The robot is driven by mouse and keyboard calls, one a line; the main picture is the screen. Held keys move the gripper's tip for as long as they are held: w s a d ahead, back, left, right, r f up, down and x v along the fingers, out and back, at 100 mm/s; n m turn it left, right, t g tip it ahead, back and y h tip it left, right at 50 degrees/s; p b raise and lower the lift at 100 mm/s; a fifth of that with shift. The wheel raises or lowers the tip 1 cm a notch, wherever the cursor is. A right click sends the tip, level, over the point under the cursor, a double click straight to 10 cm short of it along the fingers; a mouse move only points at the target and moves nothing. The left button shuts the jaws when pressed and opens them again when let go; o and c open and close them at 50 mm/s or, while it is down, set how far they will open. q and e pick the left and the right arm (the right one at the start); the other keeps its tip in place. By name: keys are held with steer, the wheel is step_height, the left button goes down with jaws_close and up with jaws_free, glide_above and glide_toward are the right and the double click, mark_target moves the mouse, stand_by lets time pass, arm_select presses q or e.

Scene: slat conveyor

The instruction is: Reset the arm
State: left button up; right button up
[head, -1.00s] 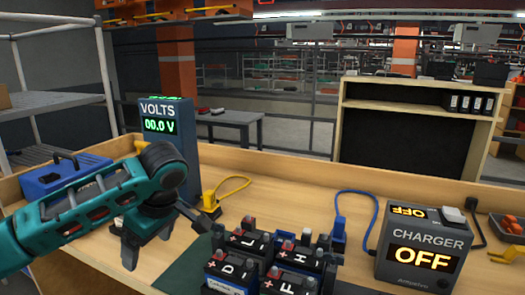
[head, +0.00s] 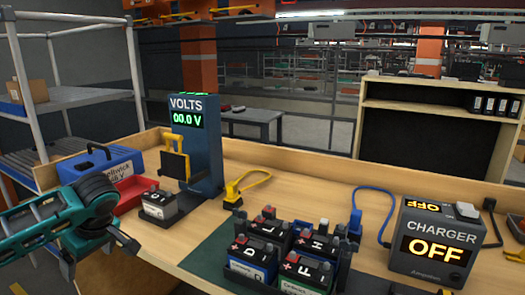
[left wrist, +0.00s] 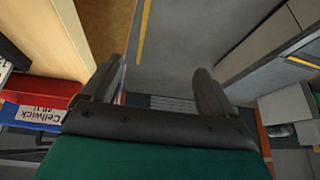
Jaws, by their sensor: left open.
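My left arm comes in from the left in the head view. Its gripper (head: 98,253) is open and empty, off the left front edge of the workbench. In the left wrist view the two fingers (left wrist: 158,85) stand apart with nothing between them and grey floor beyond. A battery marked C (head: 158,207) stands on the bench to the right of the gripper, before the voltmeter (head: 195,150), which reads 00.0 V. My right gripper is not in view.
Several batteries (head: 250,256) stand together at the front middle, by a green mat (head: 205,258). The charger (head: 436,243) at right reads OFF. A blue case (head: 100,165) and a red tray (head: 138,190) are at the left.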

arm_select(q)
steer(key=s+d+f+m+t+h, duration=0.1)
steer(key=s+f+m+t+h, duration=0.1)
steer(key=f+m, duration=0.5)
steer(key=s+d+f+m+t+h, duration=0.1)
steer(key=s+d+f+m+t, duration=0.15)
steer(key=f+m, duration=0.45)
steer(key=s+d+f+m+t+h, duration=0.1)
steer(key=s+f+m+t+h, duration=0.4)
steer(key=s+m, duration=0.7)
steer(key=s+d+f+n, duration=0.1)
steer(key=d+f+n, duration=0.2)
steer(key=d+n, duration=0.6)
steer(key=d, duration=0.8)
steer(key=shift+s+d+y, duration=0.2)
steer(key=shift+d+y, duration=0.2)
steer(key=shift+f, duration=0.1)
